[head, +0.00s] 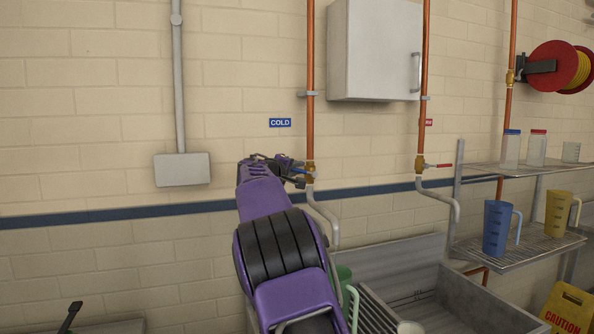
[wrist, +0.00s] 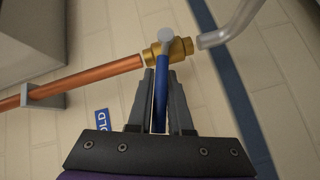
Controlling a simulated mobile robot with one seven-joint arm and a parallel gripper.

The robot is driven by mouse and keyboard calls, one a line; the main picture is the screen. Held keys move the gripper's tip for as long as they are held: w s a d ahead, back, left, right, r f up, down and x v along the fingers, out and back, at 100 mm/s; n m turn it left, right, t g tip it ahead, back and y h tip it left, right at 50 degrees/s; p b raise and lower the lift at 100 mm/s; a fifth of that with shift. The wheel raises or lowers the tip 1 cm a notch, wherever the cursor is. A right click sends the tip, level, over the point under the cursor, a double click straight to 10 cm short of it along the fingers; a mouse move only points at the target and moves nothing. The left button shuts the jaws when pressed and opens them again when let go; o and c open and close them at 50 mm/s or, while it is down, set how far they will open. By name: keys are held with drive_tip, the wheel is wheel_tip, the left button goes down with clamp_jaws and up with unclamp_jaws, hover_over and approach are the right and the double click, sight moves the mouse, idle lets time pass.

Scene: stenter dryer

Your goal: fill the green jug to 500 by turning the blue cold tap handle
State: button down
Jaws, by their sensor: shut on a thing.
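The blue cold tap handle (wrist: 160,98) runs between the fingers of my gripper (wrist: 162,100) in the wrist view, and my gripper is shut on it. The handle joins a brass valve (wrist: 180,48) on a copper pipe. In the head view my gripper (head: 292,168) is at the cold tap (head: 309,172), below the blue COLD sign (head: 280,123). The green jug (head: 345,283) is low in the head view, mostly hidden behind my arm. Its pale green handle (head: 353,306) shows. Its water level and marks cannot be seen.
A red-handled tap (head: 436,166) is to the right. A steel sink (head: 450,300) lies below. A rack shelf (head: 530,248) holds a blue jug (head: 497,228) and a yellow jug (head: 557,214). A yellow caution sign (head: 568,310) is at the lower right. A grey cabinet (head: 372,50) hangs above.

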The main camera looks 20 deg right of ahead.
drive_tip(key=shift+r, duration=0.1)
drive_tip(key=c, duration=0.8)
unclamp_jaws()
drive_tip(key=shift+c, duration=0.2)
drive_tip(key=b+v, duration=0.5)
drive_tip(key=v, duration=1.2)
drive_tip(key=shift+a, duration=0.15)
drive_tip(key=shift+s, duration=0.1)
